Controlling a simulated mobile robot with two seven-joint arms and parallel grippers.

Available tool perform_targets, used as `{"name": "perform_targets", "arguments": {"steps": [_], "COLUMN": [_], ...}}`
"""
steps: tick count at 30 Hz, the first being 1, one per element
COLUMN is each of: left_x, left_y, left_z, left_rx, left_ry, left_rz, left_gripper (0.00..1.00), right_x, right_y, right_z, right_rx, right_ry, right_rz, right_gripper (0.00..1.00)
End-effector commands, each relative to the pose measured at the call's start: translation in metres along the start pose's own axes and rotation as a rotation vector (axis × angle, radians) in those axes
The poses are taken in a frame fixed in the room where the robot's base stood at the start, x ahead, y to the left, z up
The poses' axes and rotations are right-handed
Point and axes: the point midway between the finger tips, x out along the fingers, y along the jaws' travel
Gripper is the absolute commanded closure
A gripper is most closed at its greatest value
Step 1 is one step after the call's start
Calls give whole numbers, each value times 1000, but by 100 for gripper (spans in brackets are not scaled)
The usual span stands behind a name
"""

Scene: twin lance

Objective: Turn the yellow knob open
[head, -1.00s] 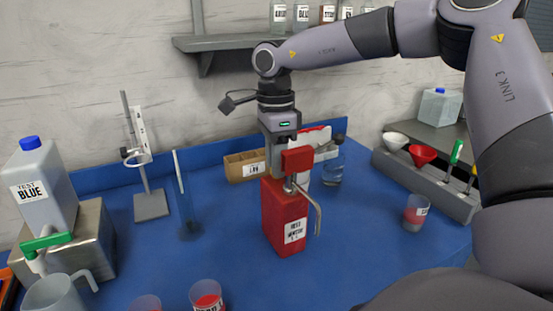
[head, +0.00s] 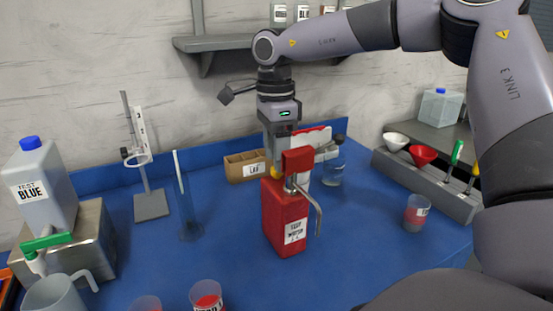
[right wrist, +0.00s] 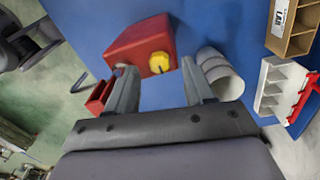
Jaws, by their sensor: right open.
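The yellow knob (right wrist: 160,62) sits on top of the red canister (right wrist: 138,44) in the right wrist view. In the head view only a small part of the knob (head: 277,172) shows below my right gripper (head: 276,155). The red canister (head: 284,215) stands upright on the blue bench, with a red block (head: 298,160) and a bent metal piece (head: 315,207) at its top. In the right wrist view my right gripper (right wrist: 160,88) is open, its fingers apart, with the knob beyond the fingertips. Whether they touch it is not clear. My left gripper is not in view.
A clear flask (head: 334,168) and a cardboard box (head: 247,167) stand behind the canister. A white cylinder (right wrist: 220,74) is near one finger in the right wrist view. A beaker of red liquid (head: 416,212) stands right.

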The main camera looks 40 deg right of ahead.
Motion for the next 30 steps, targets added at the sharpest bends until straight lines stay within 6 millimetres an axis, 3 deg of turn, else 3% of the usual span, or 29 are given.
{"name": "perform_targets", "arguments": {"steps": [6, 10, 30], "left_x": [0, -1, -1], "left_y": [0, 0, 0], "left_z": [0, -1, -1], "left_rx": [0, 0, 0], "left_ry": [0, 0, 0], "left_rz": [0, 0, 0], "left_gripper": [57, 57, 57], "right_x": [-38, -50, -53], "right_y": [0, 0, -1], "right_z": [1, 0, 0], "right_rx": [0, -1, 5], "right_ry": [-3, -2, -7], "right_rz": [-5, -2, -2], "right_gripper": [47, 47, 47]}}
